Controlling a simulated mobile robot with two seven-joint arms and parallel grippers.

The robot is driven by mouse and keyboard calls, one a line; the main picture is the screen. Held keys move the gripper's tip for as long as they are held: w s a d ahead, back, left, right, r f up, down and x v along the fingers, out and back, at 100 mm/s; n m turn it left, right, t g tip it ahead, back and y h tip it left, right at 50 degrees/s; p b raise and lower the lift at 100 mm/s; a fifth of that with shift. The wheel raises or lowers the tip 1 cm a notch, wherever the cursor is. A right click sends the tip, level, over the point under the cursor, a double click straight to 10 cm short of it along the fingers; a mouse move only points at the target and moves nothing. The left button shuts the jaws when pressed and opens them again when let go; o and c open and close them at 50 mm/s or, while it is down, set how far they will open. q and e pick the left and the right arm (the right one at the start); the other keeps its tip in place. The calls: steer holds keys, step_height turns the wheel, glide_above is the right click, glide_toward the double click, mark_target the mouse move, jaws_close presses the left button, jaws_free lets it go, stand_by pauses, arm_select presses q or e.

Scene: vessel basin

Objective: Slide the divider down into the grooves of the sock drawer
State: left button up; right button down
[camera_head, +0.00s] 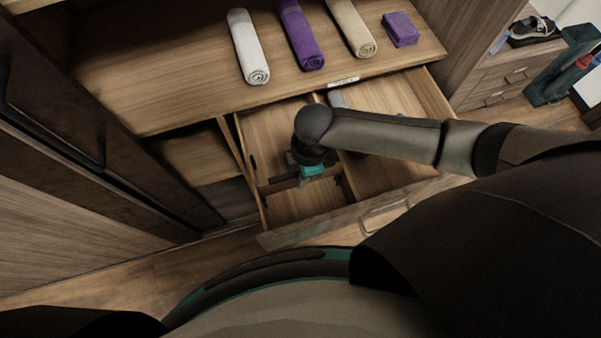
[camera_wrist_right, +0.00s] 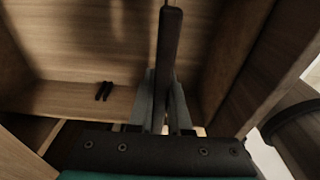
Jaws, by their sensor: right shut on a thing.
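The open sock drawer (camera_head: 355,214) is below the shelf in the head view; a fixed partition splits it lengthwise. My right gripper (camera_head: 304,181) is over its left compartment, shut on the divider (camera_head: 277,187), a thin dark board. The board lies crosswise over that compartment; its lower edge and how deep it sits cannot be told. In the right wrist view the divider (camera_wrist_right: 170,50) shows edge-on between the fingers (camera_wrist_right: 164,102). A pair of short dark strips (camera_wrist_right: 103,91), possibly groove rails, is on a drawer wall left of the divider, apart from it in the picture. My left gripper is out of view.
Rolled white (camera_head: 246,45), purple (camera_head: 300,35) and beige (camera_head: 350,27) cloths and a folded purple cloth (camera_head: 400,29) lie on the shelf above. A grey item (camera_head: 337,98) lies in the right compartment. The cabinet side (camera_head: 100,150) is close on the left.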

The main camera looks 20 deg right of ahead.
steer(key=shift+p, duration=0.4)
steer(key=shift+p, duration=0.3)
stand_by(0.6)
steer(key=shift+f+b, duration=2.15)
steer(key=shift+f, duration=1.15)
steer(key=c, duration=0.8)
jaws_free()
